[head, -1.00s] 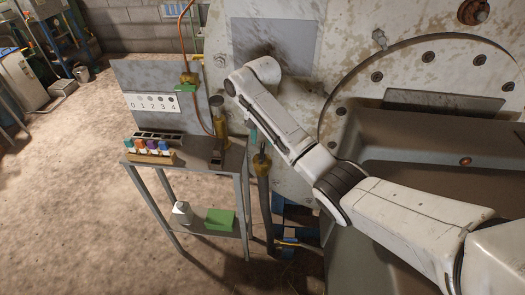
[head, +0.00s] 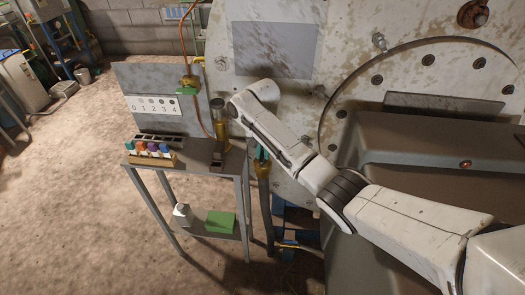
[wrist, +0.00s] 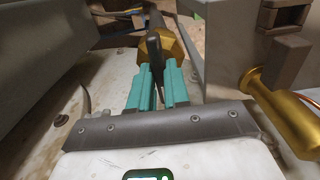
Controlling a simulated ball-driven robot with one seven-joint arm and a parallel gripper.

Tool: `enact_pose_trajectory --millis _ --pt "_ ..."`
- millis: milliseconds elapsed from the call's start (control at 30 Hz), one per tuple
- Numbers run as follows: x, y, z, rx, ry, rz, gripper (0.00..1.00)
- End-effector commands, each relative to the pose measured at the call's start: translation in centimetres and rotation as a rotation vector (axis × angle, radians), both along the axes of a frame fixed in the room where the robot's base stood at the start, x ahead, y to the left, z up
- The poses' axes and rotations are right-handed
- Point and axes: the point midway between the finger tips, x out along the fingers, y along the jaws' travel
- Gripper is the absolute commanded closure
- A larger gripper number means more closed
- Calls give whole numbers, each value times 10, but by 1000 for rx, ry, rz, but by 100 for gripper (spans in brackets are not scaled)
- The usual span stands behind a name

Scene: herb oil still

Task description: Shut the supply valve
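A brass valve body (head: 262,165) with a dark bar-like lever is on a dark upright pipe, right of the small metal stand. In the wrist view the brass body (wrist: 174,47) is just beyond my teal fingertips, and the dark lever (wrist: 153,48) runs between or just past them. My gripper (wrist: 158,72) is at this lever; only a narrow gap shows between its fingers. I cannot tell whether they press on the lever. In the head view my arm hides most of the gripper. Another brass valve (head: 189,80) with a green handle is on the copper pipe higher up.
The stand (head: 205,160) carries a rack of colored bottles (head: 152,153) and a brass cylinder. A green block (head: 221,222) and white container (head: 182,213) are on its lower shelf. A large pale vessel wall (head: 350,75) is close behind my arm.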

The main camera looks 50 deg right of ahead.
Motion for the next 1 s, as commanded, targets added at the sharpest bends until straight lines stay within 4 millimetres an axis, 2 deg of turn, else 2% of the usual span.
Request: enact_pose_trajectory --millis 33,167,633,1000 --pt "0 0 0 0 0 0 89" --pt "0 0 0 0 0 0 100" --pt "0 0 1 0 0 41 100" --pt "0 1 3 1 1 298 100"
